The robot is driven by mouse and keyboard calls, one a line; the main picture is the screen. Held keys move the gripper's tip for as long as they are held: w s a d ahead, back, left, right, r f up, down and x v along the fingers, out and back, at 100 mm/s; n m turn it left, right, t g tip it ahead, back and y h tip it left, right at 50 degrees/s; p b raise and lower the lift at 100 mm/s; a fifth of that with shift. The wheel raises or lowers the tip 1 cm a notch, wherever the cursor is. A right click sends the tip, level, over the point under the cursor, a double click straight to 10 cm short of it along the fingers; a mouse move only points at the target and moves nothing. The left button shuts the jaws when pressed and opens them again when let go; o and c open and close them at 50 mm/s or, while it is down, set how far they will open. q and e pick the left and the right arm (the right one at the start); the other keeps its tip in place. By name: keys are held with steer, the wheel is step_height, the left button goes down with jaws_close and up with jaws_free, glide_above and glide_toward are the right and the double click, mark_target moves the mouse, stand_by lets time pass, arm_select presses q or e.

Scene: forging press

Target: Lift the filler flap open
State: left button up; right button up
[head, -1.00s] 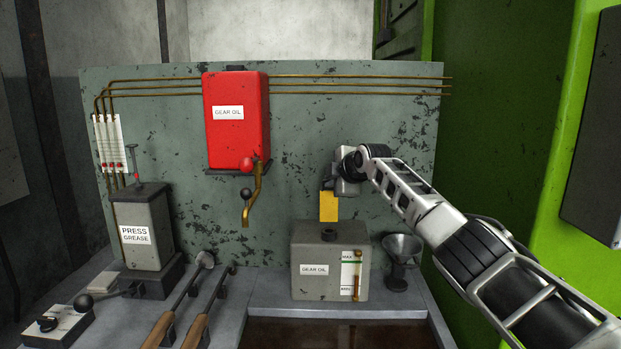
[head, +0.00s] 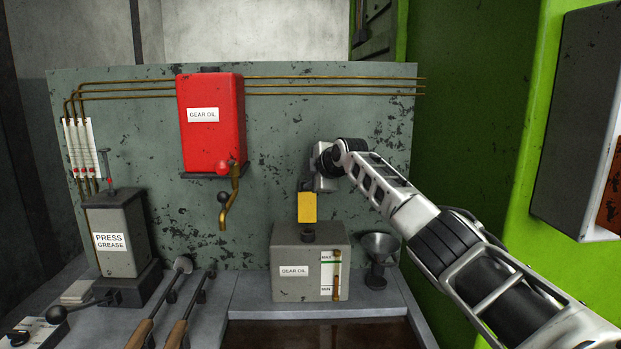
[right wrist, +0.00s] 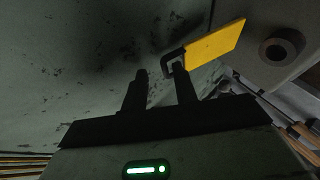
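The yellow filler flap (head: 307,207) stands upright above the grey gear oil box (head: 285,247), behind its dark filler neck (head: 309,236). The flap also shows in the right wrist view (right wrist: 216,45), with a small black hooked part at its near edge. My right gripper (head: 318,189) is beside the flap's upper end. In the right wrist view its two dark fingers (right wrist: 158,75) are apart. One fingertip is at the hooked part; I cannot tell whether they touch. My left gripper is not in view.
A steel funnel (head: 379,252) stands right of the box. A red gear oil tank (head: 212,140) with a brass spout hangs on the back panel (head: 270,150). A press grease pump (head: 118,240) and two long-handled tools (head: 165,305) are at the left. A brownish tray lies in front.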

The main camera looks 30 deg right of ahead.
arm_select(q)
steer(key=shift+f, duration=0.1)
arm_select(e)
steer(key=shift+s, duration=0.1)
arm_select(q)
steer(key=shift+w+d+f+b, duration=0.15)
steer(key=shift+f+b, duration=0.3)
steer(key=shift+b, duration=0.65)
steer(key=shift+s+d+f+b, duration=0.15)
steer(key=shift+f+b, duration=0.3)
steer(key=shift+b, duration=0.6)
arm_select(e)
steer(key=v, duration=1.5)
steer(key=shift+s+r, duration=0.3)
steer(key=shift+r, duration=0.05)
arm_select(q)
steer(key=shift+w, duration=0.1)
